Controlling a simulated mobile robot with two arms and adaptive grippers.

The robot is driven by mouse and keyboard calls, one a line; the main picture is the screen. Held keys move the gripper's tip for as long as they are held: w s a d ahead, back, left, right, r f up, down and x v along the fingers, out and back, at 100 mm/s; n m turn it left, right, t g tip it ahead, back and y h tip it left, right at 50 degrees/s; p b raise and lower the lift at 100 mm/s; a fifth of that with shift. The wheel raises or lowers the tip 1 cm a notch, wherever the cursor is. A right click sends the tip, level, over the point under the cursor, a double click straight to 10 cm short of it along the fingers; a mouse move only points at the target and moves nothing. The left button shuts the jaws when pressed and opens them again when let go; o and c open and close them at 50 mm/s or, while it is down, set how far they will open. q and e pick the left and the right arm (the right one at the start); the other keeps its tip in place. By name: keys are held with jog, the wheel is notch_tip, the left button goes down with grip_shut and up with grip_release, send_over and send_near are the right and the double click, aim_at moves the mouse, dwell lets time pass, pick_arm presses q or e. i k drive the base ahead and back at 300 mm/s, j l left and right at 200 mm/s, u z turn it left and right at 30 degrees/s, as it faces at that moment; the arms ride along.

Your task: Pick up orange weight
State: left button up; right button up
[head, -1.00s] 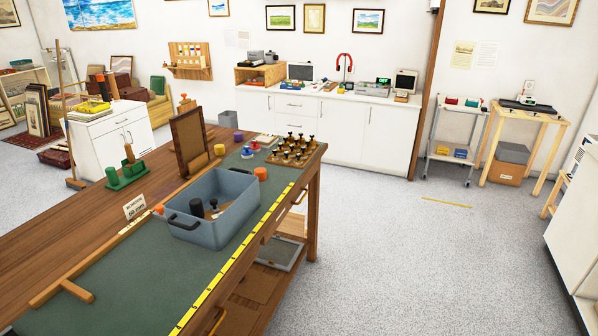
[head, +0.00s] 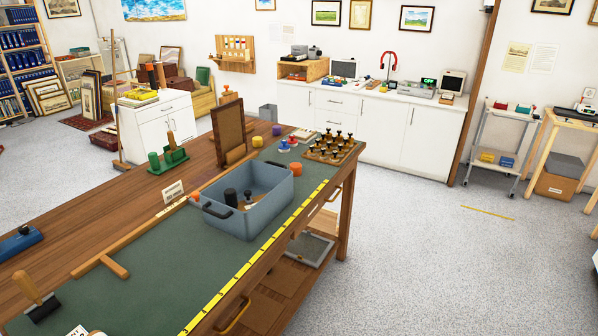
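An orange cylinder (head: 296,168), which looks like a weight, stands on the green mat of the workbench, by the far right corner of a blue-grey bin (head: 244,215). A smaller orange piece (head: 195,196) shows at the bin's left side; I cannot tell its shape. A yellow-orange cylinder (head: 257,141) stands farther back. The bin holds a black cylinder (head: 230,196) and a dark-knobbed piece (head: 248,198). Neither of my grippers is in view.
The long wooden bench (head: 265,285) fills the left and middle foreground. An upright brown board (head: 229,132) stands behind the bin, and a rack of dark-knobbed pieces (head: 331,148) lies at the bench's far end. Grey floor (head: 430,260) to the right is open.

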aim_at(297, 167)
jog(key=i+l+u, duration=0.15)
jog(key=i+l, duration=1.2)
jog(key=i, duration=0.1)
